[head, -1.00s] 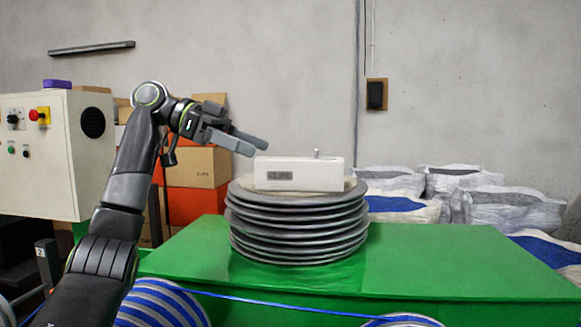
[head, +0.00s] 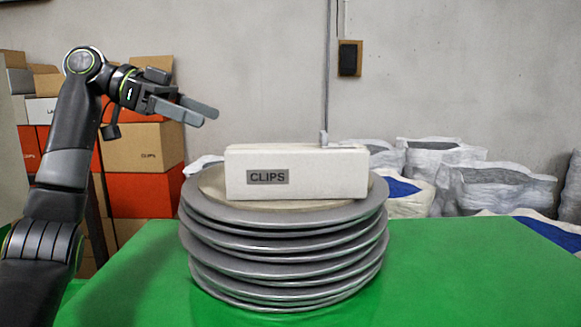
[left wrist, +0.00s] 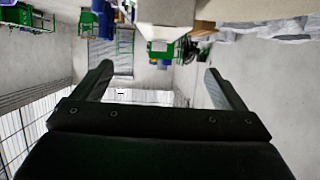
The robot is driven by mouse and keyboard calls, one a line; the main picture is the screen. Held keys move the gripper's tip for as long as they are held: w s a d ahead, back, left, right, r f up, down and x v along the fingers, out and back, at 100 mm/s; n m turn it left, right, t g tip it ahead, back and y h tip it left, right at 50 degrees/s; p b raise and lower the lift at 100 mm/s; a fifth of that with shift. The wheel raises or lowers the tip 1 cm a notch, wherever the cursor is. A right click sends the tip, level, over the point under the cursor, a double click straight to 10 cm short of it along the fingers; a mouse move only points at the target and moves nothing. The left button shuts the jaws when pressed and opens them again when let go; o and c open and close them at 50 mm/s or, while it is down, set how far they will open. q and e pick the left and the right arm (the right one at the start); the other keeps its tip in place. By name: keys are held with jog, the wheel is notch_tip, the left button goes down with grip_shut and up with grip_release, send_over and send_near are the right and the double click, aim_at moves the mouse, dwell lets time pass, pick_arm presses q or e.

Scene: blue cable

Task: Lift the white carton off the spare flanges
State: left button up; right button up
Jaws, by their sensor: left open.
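The white carton (head: 310,174), marked CLIPS, lies flat on top of the stack of grey spare flanges (head: 285,244). My right gripper is not in view.
The flanges stand on a green table top (head: 460,265), clear to the right. Orange and brown boxes (head: 143,147) are stacked behind my left arm. Pale sacks (head: 505,186) stand behind the table at right. A dark wall box (head: 348,59) hangs on the grey wall.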

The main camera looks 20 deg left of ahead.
pick_arm(q)
jog(key=p, duration=0.2)
send_near(293, 147)
jog(key=x, duration=0.3)
jog(key=shift+f, duration=0.2)
jog(key=p+x, duration=0.2)
jog(key=x, duration=0.2)
jog(key=shift+w+d+p, duration=0.25)
jog(key=shift+d+p, duration=0.05)
jog(key=shift+d, duration=0.1)
jog(key=shift+w+d+f, duration=0.1)
jog(key=shift+d+f, duration=0.05)
jog(key=shift+d, duration=0.15)
jog(key=shift+a, duration=0.1)
jog(key=shift+c, duration=0.3)
jog(key=shift+c, duration=1.1)
jog(key=c, duration=1.5)
